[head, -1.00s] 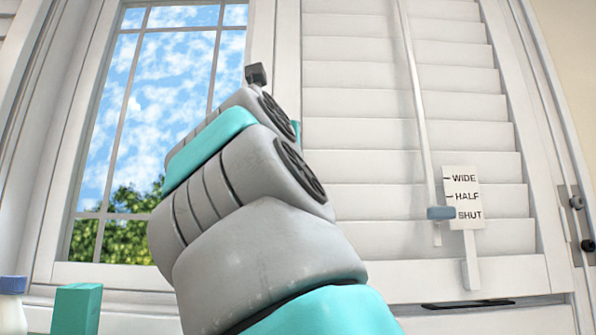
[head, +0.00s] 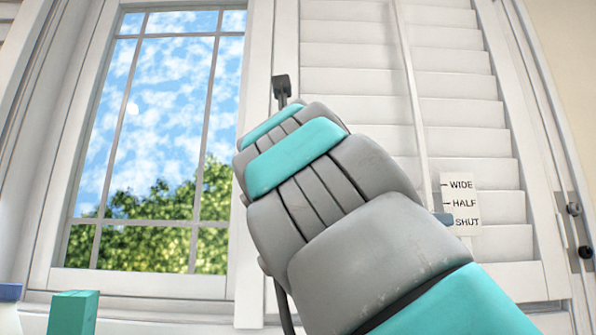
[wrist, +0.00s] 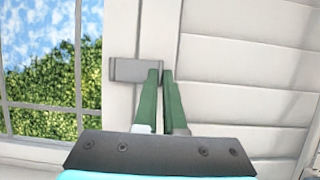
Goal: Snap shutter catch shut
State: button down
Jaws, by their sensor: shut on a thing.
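The shutter catch (wrist: 128,70) shows in the wrist view as a small grey block on the white frame between the window and the shutter. My gripper (wrist: 161,75) has its green fingers close together at the right end of the catch and is shut on it. The fingers hide that end, so I cannot tell whether the catch is latched. The louvred shutter (head: 460,85) stands to the right of the window; it also shows in the wrist view (wrist: 245,60).
The glazed window (head: 150,130) is on the left. A label (head: 461,203) reading WIDE, HALF, SHUT is on the right, with a blue pointer (head: 443,218) near SHUT. A teal block (head: 73,312) stands at lower left. Grey hinge hardware (head: 585,252) is at far right.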

jog(key=c, duration=1)
grip_release()
jog(key=a+b+v, duration=0.1)
jog(key=b+v, duration=0.2)
jog(key=v, duration=0.4)
jog(key=shift+s+d, duration=0.35)
jog(key=shift+d, duration=0.15)
jog(key=shift+f, duration=0.15)
